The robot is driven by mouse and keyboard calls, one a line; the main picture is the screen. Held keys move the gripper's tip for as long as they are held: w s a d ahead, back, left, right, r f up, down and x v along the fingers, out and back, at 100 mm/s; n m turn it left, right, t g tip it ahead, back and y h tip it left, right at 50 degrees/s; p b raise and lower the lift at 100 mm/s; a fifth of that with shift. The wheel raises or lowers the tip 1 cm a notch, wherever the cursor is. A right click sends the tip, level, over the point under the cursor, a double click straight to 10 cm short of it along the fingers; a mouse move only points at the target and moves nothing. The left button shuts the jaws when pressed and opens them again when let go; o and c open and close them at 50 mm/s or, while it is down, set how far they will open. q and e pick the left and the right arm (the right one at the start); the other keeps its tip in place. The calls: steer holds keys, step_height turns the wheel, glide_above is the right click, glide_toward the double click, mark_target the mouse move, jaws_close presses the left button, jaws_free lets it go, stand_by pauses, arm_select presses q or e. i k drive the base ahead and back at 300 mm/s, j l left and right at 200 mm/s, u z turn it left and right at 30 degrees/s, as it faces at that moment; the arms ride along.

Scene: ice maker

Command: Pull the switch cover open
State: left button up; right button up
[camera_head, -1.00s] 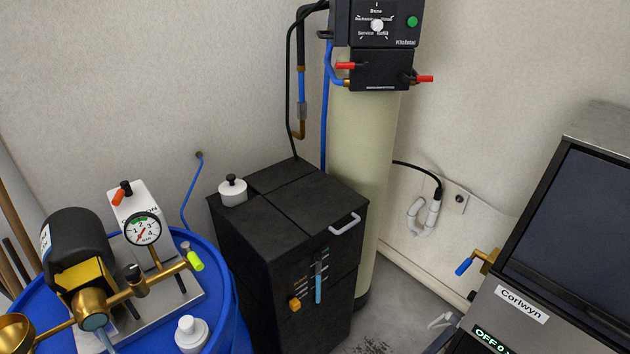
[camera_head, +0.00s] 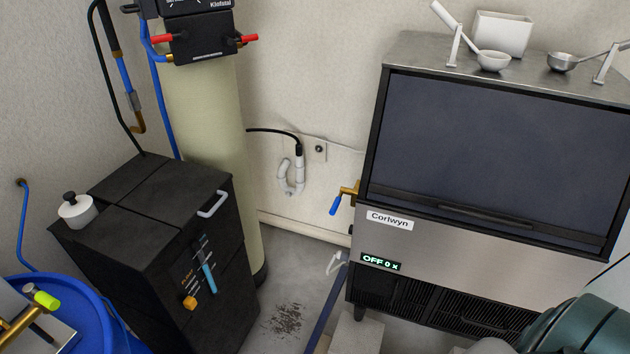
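I cannot make out a switch cover for certain in this view. The ice maker (camera_head: 470,250) stands at the right, with a dark front door (camera_head: 480,150), a "Corlwyn" label and a lit display (camera_head: 381,262) reading "OFF 0 x". The black control head (camera_head: 200,35) on the tall cream tank shows at the top left, partly cut off by the frame edge, with red levers at its sides. Neither of my grippers is in view.
A blue drum (camera_head: 95,305) fills the lower left corner. A teal rounded body (camera_head: 585,325) is at the lower right.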

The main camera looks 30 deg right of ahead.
mark_target(391, 285)
steer(key=z, duration=1.45)
